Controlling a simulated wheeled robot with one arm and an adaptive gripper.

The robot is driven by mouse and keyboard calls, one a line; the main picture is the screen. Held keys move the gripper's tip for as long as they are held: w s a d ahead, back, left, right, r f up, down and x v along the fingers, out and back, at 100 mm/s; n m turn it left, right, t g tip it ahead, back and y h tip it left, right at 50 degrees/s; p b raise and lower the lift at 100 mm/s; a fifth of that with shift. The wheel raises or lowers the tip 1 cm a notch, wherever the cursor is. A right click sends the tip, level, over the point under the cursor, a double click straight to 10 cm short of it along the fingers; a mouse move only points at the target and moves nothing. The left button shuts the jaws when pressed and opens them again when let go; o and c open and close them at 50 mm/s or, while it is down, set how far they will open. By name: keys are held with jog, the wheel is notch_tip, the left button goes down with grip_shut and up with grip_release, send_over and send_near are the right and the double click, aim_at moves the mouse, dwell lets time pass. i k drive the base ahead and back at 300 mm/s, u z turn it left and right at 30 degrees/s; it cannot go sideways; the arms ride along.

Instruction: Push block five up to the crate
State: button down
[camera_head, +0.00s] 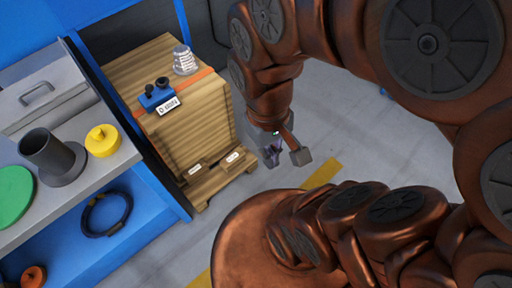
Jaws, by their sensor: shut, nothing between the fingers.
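The wooden crate (190,130) stands on the floor left of centre, with an orange strap over its top and two small pale labels low on it. My gripper (285,154) hangs low just right of the crate, apart from its right side as far as I can see. It is shut and holds nothing. A small dark purple patch (274,148) shows at the gripper; I cannot tell whether it is part of the gripper or another thing. I cannot make out a block marked five; my arm hides much of the floor.
A blue item with a label (159,96) and a silver ribbed part (185,60) sit on the crate. At left, a bench (105,180) holds a grey flanged shell (52,158), a yellow part (102,141) and a green disc (14,196). A yellow floor line (322,174) runs past the gripper.

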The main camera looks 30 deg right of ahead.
aim_at(237, 158)
jog(key=u, duration=0.55)
jog(key=k, duration=1.1)
jog(key=u, duration=1.4)
jog(key=i, duration=1.4)
jog(key=z, duration=1.35)
jog(key=i, duration=0.8)
jog(key=z, duration=0.8)
